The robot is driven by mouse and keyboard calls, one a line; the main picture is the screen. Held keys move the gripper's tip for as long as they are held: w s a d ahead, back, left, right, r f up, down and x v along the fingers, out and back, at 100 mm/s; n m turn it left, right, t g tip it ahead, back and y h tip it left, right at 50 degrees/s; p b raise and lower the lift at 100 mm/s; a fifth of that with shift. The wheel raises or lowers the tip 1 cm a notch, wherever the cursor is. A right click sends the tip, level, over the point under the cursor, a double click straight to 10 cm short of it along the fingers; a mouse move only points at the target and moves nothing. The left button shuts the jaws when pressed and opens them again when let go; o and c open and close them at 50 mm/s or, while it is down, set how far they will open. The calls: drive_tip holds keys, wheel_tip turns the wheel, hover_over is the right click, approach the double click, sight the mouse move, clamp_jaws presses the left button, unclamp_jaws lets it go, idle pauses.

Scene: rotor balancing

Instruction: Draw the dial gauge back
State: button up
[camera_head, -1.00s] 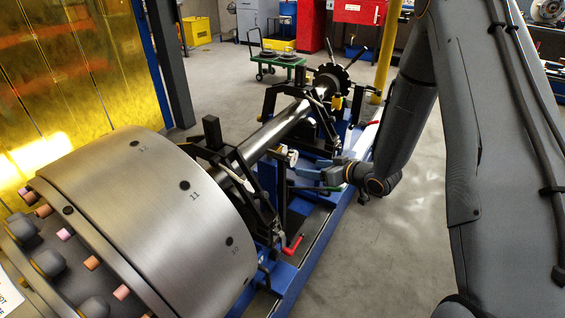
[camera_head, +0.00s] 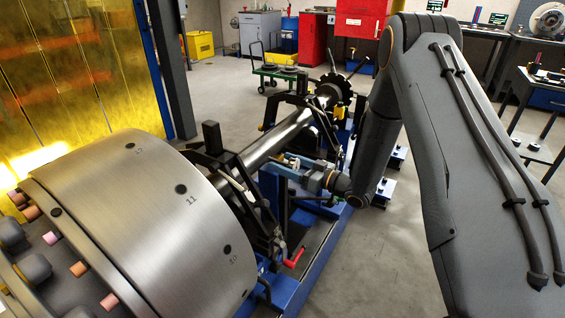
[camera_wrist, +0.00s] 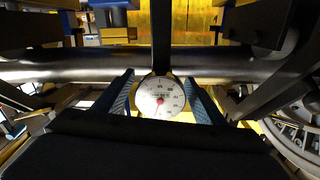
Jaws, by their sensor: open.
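The dial gauge (camera_wrist: 160,97) has a round white face with a red needle. In the wrist view it sits between the two blue fingers of my gripper (camera_wrist: 159,77), which stand apart on either side with a narrow gap showing. A dark upright bar stands behind the gauge and crosses the shaft (camera_wrist: 60,68). In the head view my gripper (camera_head: 288,172) is beside the shaft at the stand, and the gauge (camera_head: 294,162) shows only as a small pale spot, partly hidden by the fingers.
The large steel rotor drum (camera_head: 150,195) fills the left front. Black bearing supports with a red-handled crank (camera_head: 293,258) stand on the blue machine bed (camera_head: 290,290). A green cart (camera_head: 280,76) is at the back. Open floor (camera_head: 370,255) lies to the right.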

drive_tip(key=shift+w+a, duration=0.35)
drive_tip(key=shift+a, duration=0.15)
